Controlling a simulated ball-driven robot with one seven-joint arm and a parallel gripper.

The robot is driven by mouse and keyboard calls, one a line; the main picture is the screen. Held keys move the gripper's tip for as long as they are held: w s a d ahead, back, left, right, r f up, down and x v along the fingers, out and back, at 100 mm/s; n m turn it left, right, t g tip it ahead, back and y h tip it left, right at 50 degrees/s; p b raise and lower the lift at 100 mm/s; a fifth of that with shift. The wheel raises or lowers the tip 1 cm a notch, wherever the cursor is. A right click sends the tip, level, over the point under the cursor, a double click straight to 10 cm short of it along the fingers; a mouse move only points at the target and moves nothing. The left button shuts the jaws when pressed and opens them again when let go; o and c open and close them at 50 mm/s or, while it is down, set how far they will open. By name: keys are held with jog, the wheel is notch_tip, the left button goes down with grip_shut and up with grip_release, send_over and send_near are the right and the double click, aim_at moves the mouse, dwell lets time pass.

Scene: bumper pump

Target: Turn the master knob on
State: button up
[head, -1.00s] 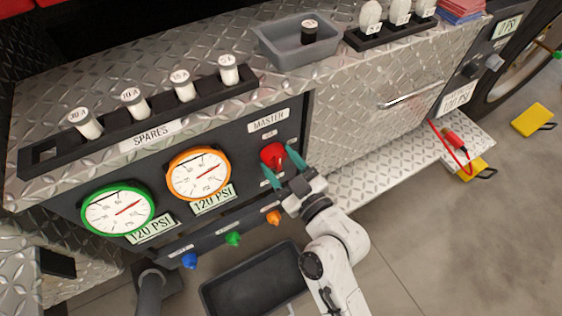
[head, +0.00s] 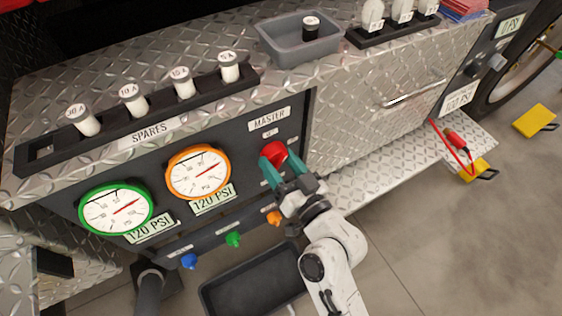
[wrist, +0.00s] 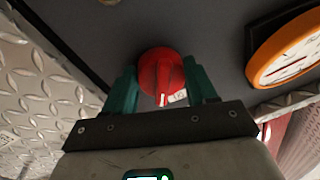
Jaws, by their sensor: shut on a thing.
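The red master knob (head: 273,151) sits on the dark panel below the white MASTER label (head: 269,119) and a smaller label. In the wrist view the red knob (wrist: 161,68) shows a raised grip bar with a white mark at its lower end. My gripper (head: 279,160) is at the knob, with its teal fingers shut on the knob's sides. In the wrist view the fingers of my gripper (wrist: 162,80) stand to the left and right of it. The small label's writing is too small to read.
Left of the knob are an orange-ringed gauge (head: 198,172) and a green-ringed gauge (head: 116,209). Orange (head: 274,217), green (head: 233,239) and blue (head: 189,260) small knobs sit below. A dark tray (head: 255,285) is under the panel. A spares rack (head: 50,153) is above.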

jog(key=m+p, duration=0.1)
jog(key=m, duration=0.5)
jog(key=shift+r+t, duration=0.1)
jog(key=shift+t, duration=0.2)
jog(key=m+p, duration=0.1)
jog(key=m, duration=0.2)
jog(key=m+p, duration=0.1)
jog(key=m, duration=0.2)
jog(key=shift+s+a+h, duration=0.15)
jog(key=shift+a+h, duration=0.05)
jog(key=shift+h, duration=0.2)
jog(key=shift+t, duration=0.3)
jog(key=o, duration=1.1)
jog(key=shift+c, duration=0.2)
jog(key=r+b+v, duration=0.1)
jog(key=b+v, duration=0.2)
jog(key=v, duration=0.7)
jog(key=shift+s+d+f, duration=0.3)
jog(key=shift+f, duration=0.2)
